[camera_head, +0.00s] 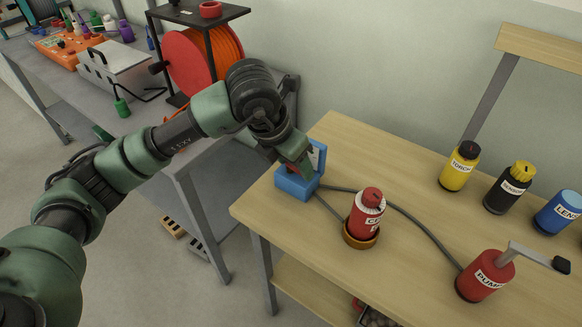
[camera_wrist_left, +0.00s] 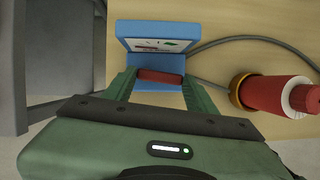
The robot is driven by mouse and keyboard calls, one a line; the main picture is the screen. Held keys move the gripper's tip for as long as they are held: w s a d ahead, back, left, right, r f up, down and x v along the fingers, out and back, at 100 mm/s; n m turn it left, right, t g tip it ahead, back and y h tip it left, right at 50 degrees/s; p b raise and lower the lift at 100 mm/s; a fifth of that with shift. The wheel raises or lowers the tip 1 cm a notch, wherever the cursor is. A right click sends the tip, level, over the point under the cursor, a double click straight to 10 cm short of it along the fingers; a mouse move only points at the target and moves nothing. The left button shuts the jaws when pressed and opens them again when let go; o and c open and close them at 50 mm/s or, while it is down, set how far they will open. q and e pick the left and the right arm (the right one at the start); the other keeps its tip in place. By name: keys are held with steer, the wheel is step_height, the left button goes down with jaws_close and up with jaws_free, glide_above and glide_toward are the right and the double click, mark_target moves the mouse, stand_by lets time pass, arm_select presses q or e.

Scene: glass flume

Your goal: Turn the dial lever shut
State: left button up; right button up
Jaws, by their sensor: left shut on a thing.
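The blue dial box (camera_head: 296,187) stands at the near left corner of the wooden table, with an upright plate behind its base. In the left wrist view the blue box (camera_wrist_left: 146,30) shows a white face with small red and green marks. A red bar, which looks like the dial lever (camera_wrist_left: 160,76), lies across the front of the box between the green fingers of my left gripper (camera_wrist_left: 160,88). My left gripper (camera_head: 300,165) is shut on this bar and hides most of it in the head view. My right gripper is not in view.
A red canister (camera_head: 369,198) stands in a brass ring (camera_head: 360,236) right of the box. A grey hose runs from the box to the red pump (camera_head: 485,276). Yellow (camera_head: 459,168), black (camera_head: 510,187) and blue (camera_head: 558,212) bottles stand farther right.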

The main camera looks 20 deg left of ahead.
arm_select(q)
steer(key=shift+w+d+n+y+b, duration=0.15)
steer(key=shift+n+y+b, duration=0.2)
steer(key=shift+n, duration=0.45)
steer(key=shift+r, duration=0.1)
steer(key=o, duration=1.1)
steer(key=v, duration=0.7)
steer(key=shift+s+r+b, duration=0.2)
steer(key=shift+r+b, duration=0.1)
steer(key=shift+b, duration=0.05)
steer(key=shift+r, duration=0.1)
